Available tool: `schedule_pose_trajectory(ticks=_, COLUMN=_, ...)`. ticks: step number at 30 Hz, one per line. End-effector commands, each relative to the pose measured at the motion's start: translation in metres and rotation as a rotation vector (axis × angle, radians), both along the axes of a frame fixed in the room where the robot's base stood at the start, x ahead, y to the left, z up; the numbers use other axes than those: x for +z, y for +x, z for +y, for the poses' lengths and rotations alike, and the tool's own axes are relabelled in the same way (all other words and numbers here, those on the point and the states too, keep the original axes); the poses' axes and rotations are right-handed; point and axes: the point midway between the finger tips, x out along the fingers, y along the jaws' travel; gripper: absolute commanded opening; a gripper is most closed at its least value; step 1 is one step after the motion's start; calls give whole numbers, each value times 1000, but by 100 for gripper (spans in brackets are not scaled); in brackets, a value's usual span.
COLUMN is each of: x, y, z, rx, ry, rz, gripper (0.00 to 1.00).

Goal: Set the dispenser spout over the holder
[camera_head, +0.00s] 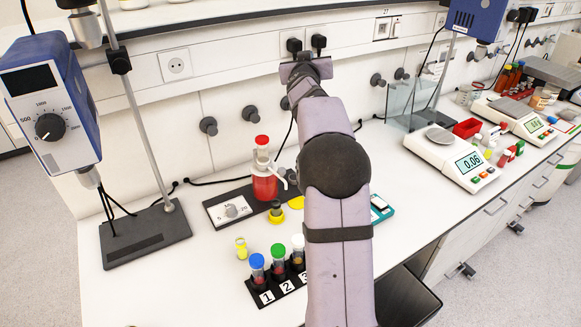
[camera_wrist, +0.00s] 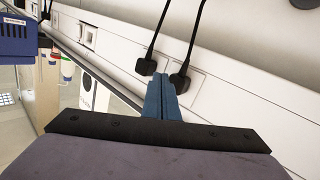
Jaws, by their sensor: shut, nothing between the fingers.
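The dispenser is a red bottle (camera_head: 265,185) with a white top and red cap, standing upright on a dark base left of my arm. A small pale part, which looks like its spout, sticks out at its right near the shoulder; its exact aim is hard to tell. A dark-topped piece in a yellow ring (camera_head: 276,212), possibly the holder, is in front of the bottle. My gripper (camera_head: 304,62) is far from both, up near the wall behind the bench. In the wrist view its blue fingers (camera_wrist: 162,88) are shut together and empty, pointing at the wall sockets.
A rack of numbered vials (camera_head: 279,287) stands at the front, with a small yellow item (camera_head: 241,248) behind it. A dial plate (camera_head: 230,209) adjoins the dispenser. A stirrer stand (camera_head: 145,235) is at left; a balance (camera_head: 452,157) is at right. Black plugs (camera_wrist: 180,82) are near the fingers.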

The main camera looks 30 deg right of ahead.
Motion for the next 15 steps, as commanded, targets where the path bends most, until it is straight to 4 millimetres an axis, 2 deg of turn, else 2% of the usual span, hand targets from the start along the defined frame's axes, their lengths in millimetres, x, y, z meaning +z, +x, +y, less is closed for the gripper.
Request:
schedule_pose_trajectory(ticks=3, x=-27, y=-18, z=-3, rx=88, ry=111, rz=105, gripper=0)
schedule_pose_trajectory(ticks=8, x=-71, y=-58, z=6, rx=204, ry=297, rz=266, gripper=0)
schedule_pose_trajectory(ticks=12, x=-109, y=-105, z=25, rx=287, ry=490, rz=407, gripper=0)
schedule_pose_trajectory(ticks=15, x=-130, y=-140, z=42, rx=336, ry=627, rz=494, gripper=0)
